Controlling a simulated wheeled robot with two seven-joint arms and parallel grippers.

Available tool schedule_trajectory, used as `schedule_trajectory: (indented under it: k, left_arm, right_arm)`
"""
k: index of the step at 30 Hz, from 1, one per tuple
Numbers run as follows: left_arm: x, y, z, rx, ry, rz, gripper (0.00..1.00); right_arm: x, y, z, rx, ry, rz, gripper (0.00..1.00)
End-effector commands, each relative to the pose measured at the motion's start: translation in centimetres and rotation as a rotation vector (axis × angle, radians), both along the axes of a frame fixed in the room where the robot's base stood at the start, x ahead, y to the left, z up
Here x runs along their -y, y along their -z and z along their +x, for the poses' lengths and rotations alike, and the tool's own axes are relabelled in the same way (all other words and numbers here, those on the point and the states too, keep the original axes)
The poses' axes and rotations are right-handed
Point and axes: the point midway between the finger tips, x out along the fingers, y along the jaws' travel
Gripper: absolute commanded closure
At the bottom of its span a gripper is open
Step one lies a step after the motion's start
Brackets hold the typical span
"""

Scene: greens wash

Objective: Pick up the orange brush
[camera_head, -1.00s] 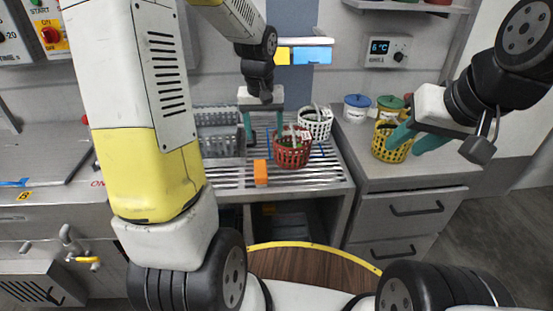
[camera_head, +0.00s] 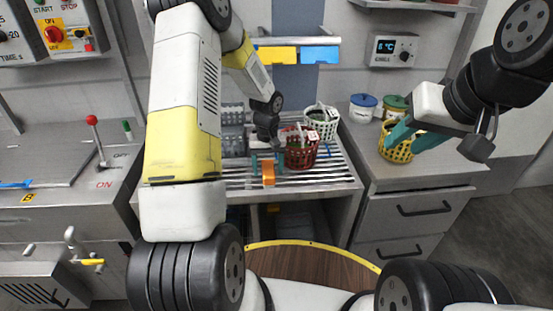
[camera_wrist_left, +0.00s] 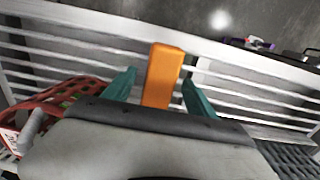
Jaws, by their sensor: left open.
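The orange brush (camera_head: 268,178) lies on the slatted metal rack (camera_head: 330,178) near its front edge. In the left wrist view the orange brush (camera_wrist_left: 162,72) shows as an orange block between the two teal fingers. My left gripper (camera_head: 266,162) is open, with its fingers (camera_wrist_left: 155,92) on either side of the brush and a gap visible on each side. The near end of the brush is hidden behind the gripper body. My right gripper (camera_head: 412,138) has its teal fingers spread, beside the yellow basket (camera_head: 398,152) on the right counter.
A red basket (camera_head: 301,152) stands close to the right of my left gripper. A white basket (camera_head: 320,120) is behind it. A grey crate (camera_head: 233,140) is to the left. Blue-lidded (camera_head: 363,106) and green-lidded jars (camera_head: 395,104) stand on the right counter.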

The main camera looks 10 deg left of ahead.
Motion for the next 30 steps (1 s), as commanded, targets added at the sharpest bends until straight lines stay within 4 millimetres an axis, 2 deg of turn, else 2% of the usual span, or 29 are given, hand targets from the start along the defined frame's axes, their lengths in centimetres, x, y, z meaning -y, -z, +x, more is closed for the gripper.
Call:
schedule_trajectory:
  k: [3, 9, 19, 30]
  left_arm:
    - [-0.01, 0.65, -0.01, 0.0, -0.001, 0.0, 0.35]
    - [-0.01, 0.63, -0.01, 0.0, -0.001, 0.0, 0.36]
    - [0.0, 0.6, 0.0, 0.001, 0.0, 0.0, 1.0]
    - [0.0, 0.07, 0.05, 0.002, 0.0, 0.001, 1.0]
  right_arm:
    - [0.0, 0.0, 0.0, 0.0, 0.0, 0.0, 0.64]
    - [0.0, 0.0, 0.0, 0.0, 0.0, 0.0, 0.64]
    - [0.0, 0.0, 0.0, 0.0, 0.0, 0.0, 0.64]
    - [0.0, 0.0, 0.0, 0.0, 0.0, 0.0, 0.64]
